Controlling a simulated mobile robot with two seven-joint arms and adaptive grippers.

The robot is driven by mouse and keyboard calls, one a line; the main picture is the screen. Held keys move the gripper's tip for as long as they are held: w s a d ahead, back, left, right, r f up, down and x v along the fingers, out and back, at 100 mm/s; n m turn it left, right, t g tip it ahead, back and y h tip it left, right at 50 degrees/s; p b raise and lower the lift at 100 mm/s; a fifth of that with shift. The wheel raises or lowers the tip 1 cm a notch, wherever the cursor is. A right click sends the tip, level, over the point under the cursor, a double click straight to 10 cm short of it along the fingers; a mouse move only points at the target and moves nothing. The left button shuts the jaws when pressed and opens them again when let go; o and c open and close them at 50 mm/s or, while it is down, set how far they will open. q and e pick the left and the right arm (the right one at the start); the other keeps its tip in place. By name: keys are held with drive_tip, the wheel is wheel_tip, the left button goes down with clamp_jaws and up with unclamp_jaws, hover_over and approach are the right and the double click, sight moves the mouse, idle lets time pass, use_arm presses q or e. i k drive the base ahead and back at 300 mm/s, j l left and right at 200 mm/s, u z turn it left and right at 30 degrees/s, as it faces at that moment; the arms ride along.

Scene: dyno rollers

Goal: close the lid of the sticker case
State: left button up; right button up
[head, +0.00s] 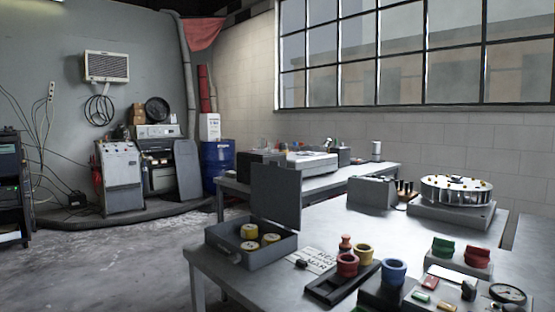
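A grey case (262,256) stands at the left corner of the near table, and I take it to be the sticker case. Its lid (276,196) is open and stands about upright at the back of the case. A latch or handle shows on the front wall. Neither of my grippers is in the head view.
On the near table (400,228), a black tray (330,291) with red, yellow and blue cups stands right of the case. A printed card (312,259) lies between them. Green and red pieces, a gauge (508,293) and a round rotor-like device (456,190) are farther right. Another table stands behind.

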sight(276, 192)
drive_tip(key=i+j, duration=0.1)
drive_tip(key=j, duration=0.15)
drive_tip(key=k+j+u, duration=0.15)
drive_tip(key=j, duration=0.2)
drive_tip(key=i+j+u, duration=0.8)
drive_tip(key=u, duration=0.2)
drive_tip(key=i+j+u, duration=0.1)
drive_tip(key=i, duration=0.7)
drive_tip(key=i+j, duration=0.2)
drive_tip(key=i, duration=0.55)
drive_tip(key=i+z, duration=0.3)
drive_tip(key=z, duration=0.15)
drive_tip(key=i+z, duration=0.45)
drive_tip(key=i+j+z, duration=0.2)
drive_tip(key=z, duration=0.3)
drive_tip(key=i+z, duration=0.15)
drive_tip(key=z, duration=0.25)
drive_tip(key=i+z, duration=0.1)
drive_tip(key=z, duration=0.3)
drive_tip(key=i+j+z, duration=0.1)
drive_tip(key=z, duration=0.3)
drive_tip(key=i+j+z, duration=0.1)
drive_tip(key=z, duration=0.3)
drive_tip(key=j, duration=0.1)
